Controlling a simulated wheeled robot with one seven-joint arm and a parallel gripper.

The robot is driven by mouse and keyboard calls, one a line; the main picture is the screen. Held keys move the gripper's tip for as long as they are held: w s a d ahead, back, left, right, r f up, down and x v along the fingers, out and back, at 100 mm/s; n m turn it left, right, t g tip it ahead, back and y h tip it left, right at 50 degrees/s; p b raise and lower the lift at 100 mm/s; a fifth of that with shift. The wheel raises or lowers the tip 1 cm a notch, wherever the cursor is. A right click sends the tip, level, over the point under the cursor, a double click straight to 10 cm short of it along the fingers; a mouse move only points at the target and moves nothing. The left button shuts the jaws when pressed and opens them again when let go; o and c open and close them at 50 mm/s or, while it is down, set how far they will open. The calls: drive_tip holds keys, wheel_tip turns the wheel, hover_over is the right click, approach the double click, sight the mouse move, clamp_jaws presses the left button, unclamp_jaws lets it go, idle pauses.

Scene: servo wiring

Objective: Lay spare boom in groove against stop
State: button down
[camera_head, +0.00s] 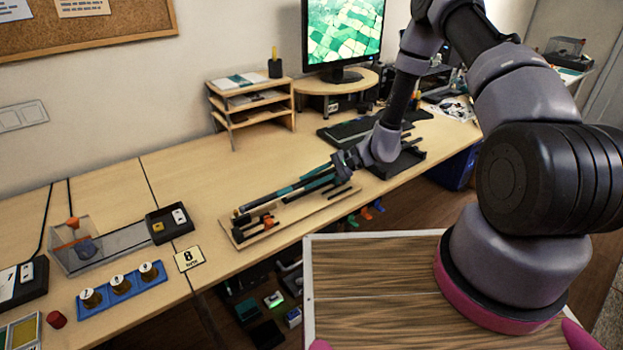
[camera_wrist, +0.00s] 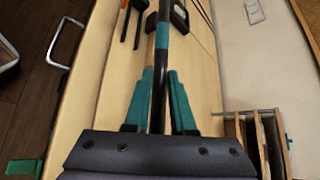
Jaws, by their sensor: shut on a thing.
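The boom, a slim black rod with a teal section (camera_wrist: 162,38), is between the two teal fingers of my gripper (camera_wrist: 161,78) in the wrist view. It runs lengthwise away from the fingers. In the head view my gripper (camera_head: 318,176) reaches down-left over the desk, and the boom (camera_head: 258,202) extends toward the left end of a pale wooden board (camera_head: 303,214). The boom appears over the board. I cannot tell whether it touches the groove, and the groove and stop are not clearly visible.
An orange part (camera_head: 268,222) sits on the board. A wooden shelf (camera_head: 252,100) and monitor (camera_head: 343,35) stand behind. The desk between board and shelf is clear.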

sight(313, 209)
drive_tip(key=shift+f, duration=4.1)
drive_tip(key=shift+f, duration=0.15)
drive_tip(key=c, duration=0.7)
unclamp_jaws()
drive_tip(key=shift+s+d, duration=0.1)
drive_tip(key=shift+s, duration=0.05)
drive_tip(key=shift+f, duration=0.1)
drive_tip(key=shift+d, duration=0.1)
